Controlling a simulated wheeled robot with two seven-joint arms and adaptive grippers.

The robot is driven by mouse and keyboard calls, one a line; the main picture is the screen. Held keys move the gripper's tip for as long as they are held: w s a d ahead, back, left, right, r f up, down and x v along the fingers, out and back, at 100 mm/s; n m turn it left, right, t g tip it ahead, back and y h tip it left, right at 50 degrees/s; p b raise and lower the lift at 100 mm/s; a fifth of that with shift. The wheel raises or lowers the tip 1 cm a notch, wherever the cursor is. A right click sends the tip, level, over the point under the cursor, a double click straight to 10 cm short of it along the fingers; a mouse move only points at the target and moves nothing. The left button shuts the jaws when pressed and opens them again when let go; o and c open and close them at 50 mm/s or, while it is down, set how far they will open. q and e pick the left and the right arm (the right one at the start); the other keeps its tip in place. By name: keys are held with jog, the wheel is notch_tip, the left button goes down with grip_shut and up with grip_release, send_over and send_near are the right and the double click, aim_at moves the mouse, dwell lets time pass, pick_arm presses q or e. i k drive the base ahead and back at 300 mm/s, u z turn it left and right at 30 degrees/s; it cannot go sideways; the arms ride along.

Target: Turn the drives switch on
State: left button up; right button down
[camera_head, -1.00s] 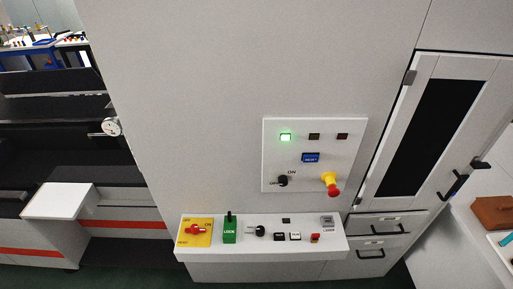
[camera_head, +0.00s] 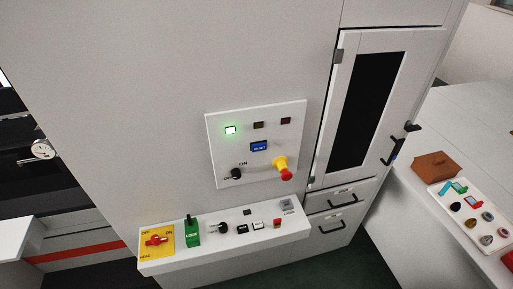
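A white control panel (camera_head: 216,153) on the grey cabinet carries a black rotary knob (camera_head: 236,174) at its lower left. An ON label sits above the knob, and a dark label at its left is partly covered. A red rotary handle (camera_head: 156,240) on a yellow plate (camera_head: 150,251), with small OFF and ON marks, sits on the ledge below. No readable label tells me which of these is the drives switch. The green lamp (camera_head: 230,130) on the panel is lit; the two lamps beside it are dark. Neither of my grippers is in view.
The panel also has a blue button (camera_head: 259,147) and a yellow-and-red emergency stop (camera_head: 283,169). The white ledge (camera_head: 196,255) below holds a green lever block (camera_head: 192,233) and several small controls. A windowed door (camera_head: 334,120) and a side table with a tray (camera_head: 466,228) are at right.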

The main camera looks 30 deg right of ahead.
aim_at(236, 174)
jog(key=z, duration=0.05)
jog(key=k, duration=1.2)
jog(key=u, duration=0.75)
jog(key=i, duration=1.2)
jog(key=z, duration=0.7)
